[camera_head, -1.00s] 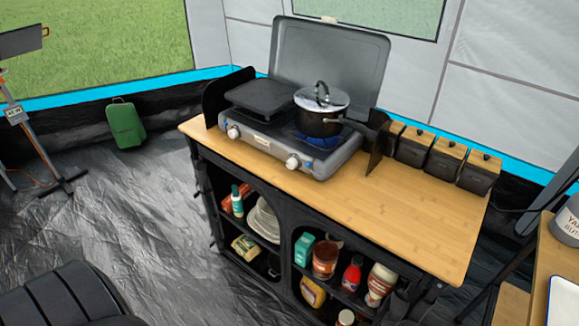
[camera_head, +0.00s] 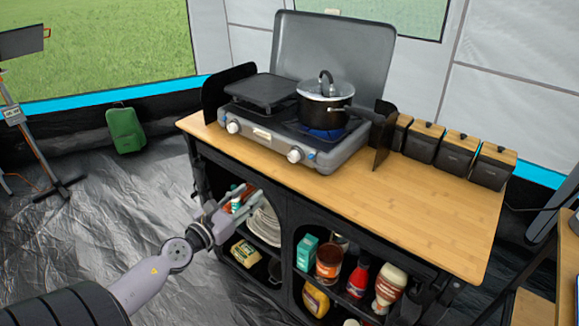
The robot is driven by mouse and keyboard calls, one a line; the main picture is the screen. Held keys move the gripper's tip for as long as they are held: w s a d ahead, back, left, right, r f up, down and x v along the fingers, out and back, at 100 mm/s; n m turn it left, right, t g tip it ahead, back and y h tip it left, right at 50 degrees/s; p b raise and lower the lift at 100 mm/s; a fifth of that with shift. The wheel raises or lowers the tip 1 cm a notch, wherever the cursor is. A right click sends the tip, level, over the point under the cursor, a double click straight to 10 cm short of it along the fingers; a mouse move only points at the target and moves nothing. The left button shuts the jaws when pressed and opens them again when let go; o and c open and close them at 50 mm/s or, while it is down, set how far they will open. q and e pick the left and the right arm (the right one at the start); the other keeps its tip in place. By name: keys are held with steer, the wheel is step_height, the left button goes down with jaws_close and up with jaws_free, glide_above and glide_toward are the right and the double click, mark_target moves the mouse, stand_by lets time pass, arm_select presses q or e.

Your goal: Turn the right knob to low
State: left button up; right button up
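The two-burner camping stove (camera_head: 262,140) stands on the wooden counter with its grey lid raised. The right knob (camera_head: 295,156) is a pale round knob on the stove's front panel, with a small blue part beside it. Its exact setting is too small to read. The left knob (camera_head: 232,127) sits further left on the same panel. A black pot with a glass lid (camera_head: 325,108) sits on the right burner, with blue showing under it. My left gripper (camera_head: 244,196) is in front of the shelf unit, below and left of the right knob, apart from it; its opening is unclear. My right gripper is not in view.
The bamboo counter (camera_head: 430,205) is clear right of the stove. Several black boxes with wooden lids (camera_head: 458,152) line its back edge. Shelves below hold plates (camera_head: 265,225), bottles and jars. A black upright panel (camera_head: 384,135) flanks the stove's right side.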

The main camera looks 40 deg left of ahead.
arm_select(q)
steer(key=r+m, duration=0.1)
steer(key=p, duration=0.3)
glide_toward(292, 158)
steer(key=w+b, duration=0.1)
steer(key=w, duration=0.8)
steer(key=shift+a+f, duration=0.1)
jaws_close()
